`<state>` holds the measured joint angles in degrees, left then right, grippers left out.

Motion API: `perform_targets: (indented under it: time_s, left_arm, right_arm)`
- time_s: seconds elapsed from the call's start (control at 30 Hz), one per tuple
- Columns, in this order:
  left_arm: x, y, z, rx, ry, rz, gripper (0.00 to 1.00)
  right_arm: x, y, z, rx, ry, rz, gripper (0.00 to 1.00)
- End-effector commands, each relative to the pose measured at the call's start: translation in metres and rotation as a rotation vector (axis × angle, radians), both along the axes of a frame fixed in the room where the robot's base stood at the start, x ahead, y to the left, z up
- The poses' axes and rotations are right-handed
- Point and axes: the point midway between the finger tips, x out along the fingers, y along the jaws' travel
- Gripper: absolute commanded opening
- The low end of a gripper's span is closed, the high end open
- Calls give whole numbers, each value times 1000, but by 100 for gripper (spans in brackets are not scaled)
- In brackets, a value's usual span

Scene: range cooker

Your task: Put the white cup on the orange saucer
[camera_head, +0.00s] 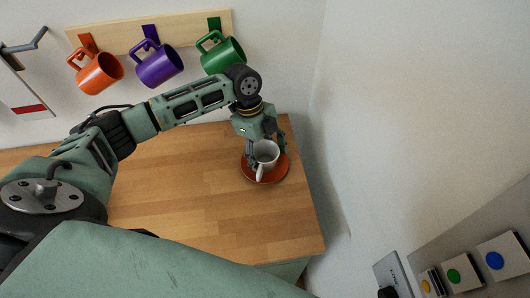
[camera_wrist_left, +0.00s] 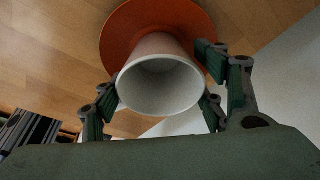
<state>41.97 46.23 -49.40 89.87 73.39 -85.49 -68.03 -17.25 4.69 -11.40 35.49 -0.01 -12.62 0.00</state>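The white cup (camera_head: 266,153) is over the orange saucer (camera_head: 281,173) at the counter's right end. Its handle points down in the head view. In the left wrist view, the cup's open mouth (camera_wrist_left: 160,86) faces the camera, and its base is against the middle of the saucer (camera_wrist_left: 118,38). I cannot tell whether it rests fully there. My left gripper (camera_head: 267,147) has its fingers around the cup. They also flank it in the left wrist view (camera_wrist_left: 160,93), very close to its wall. Whether they press on it is unclear. My right gripper is not in view.
Orange (camera_head: 101,74), purple (camera_head: 159,67) and green (camera_head: 223,56) mugs hang on a wooden rack (camera_head: 120,35) above. The wooden counter (camera_head: 190,200) is clear left of the saucer. A white wall (camera_head: 400,120) stands close on the right.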

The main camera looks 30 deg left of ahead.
Motion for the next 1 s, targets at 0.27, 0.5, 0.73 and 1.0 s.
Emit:
perform_targets:
  time_s: [0.27,0.5,0.73,1.0]
  left_arm:
    - [0,0,0,0,0,0,81]
    - [1,1,5,1,-2,1,81]
    - [3,10,37,0,-4,1,81]
    - [4,19,71,0,-1,0,81]
  right_arm:
    - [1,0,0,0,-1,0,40]
    - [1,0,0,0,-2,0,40]
    - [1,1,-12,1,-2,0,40]
    - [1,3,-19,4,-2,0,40]
